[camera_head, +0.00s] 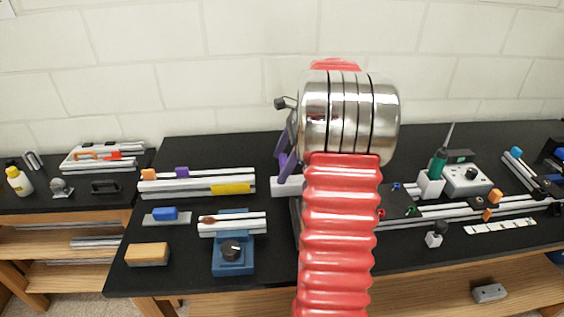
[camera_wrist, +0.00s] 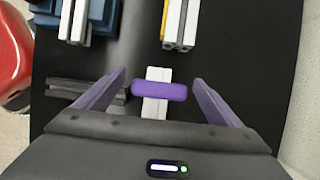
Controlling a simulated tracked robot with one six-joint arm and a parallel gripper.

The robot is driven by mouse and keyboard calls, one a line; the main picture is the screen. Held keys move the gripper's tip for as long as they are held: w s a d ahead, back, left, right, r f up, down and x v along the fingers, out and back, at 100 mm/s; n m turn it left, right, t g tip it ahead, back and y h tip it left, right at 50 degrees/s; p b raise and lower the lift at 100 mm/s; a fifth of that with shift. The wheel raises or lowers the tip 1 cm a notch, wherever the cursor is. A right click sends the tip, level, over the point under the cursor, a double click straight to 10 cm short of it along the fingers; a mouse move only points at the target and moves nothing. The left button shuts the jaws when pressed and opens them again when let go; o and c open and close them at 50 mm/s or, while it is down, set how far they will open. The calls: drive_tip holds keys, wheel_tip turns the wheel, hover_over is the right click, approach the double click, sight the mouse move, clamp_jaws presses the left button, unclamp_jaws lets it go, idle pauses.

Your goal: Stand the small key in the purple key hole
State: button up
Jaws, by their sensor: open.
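My gripper (camera_wrist: 160,78) has two purple fingers, spread wide in the wrist view. A purple rounded bar (camera_wrist: 158,91) lies across a white block (camera_wrist: 154,108) between the fingers, with a gap on each side. I cannot tell whether this bar is the small key or the key hole piece. In the head view my gripper (camera_head: 284,163) points down over the white block (camera_head: 287,186), largely hidden behind my red and silver arm. A small purple piece (camera_head: 181,172) sits on the pale rails to the left. No key shape or key hole can be made out clearly.
A dark grey bar (camera_wrist: 80,90) lies beside the left finger. A blue device with a knob (camera_head: 233,253), a yellow bar (camera_head: 231,189) and a wooden block (camera_head: 148,254) stand left of my arm. A green screwdriver (camera_head: 438,163) stands upright at the right. The wall is behind.

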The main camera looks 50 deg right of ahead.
drive_tip(key=v, duration=1.3)
drive_tip(key=shift+r, duration=0.3)
drive_tip(key=shift+d, duration=0.1)
